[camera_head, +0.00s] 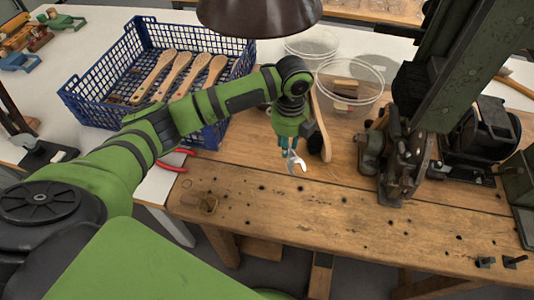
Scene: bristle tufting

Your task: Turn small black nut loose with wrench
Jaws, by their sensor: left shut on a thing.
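My left gripper (288,145) hangs above the wooden workbench (290,220), near its middle. It is shut on a silver wrench (297,162), whose open jaw end points down toward the bench top. I cannot tell whether the wrench touches the wood. A dark green machine (400,150) stands on the bench to the right of the wrench, clearly apart from it. The small black nut is too small for me to make out. My right gripper is not in view.
A wooden brush (320,128) lies just right of my gripper. A clear round tub (352,103) stands behind it. A blue crate (75,103) with wooden brush handles is at back left. Red-handled pliers (174,166) lie at the bench's left edge. The bench front is mostly clear.

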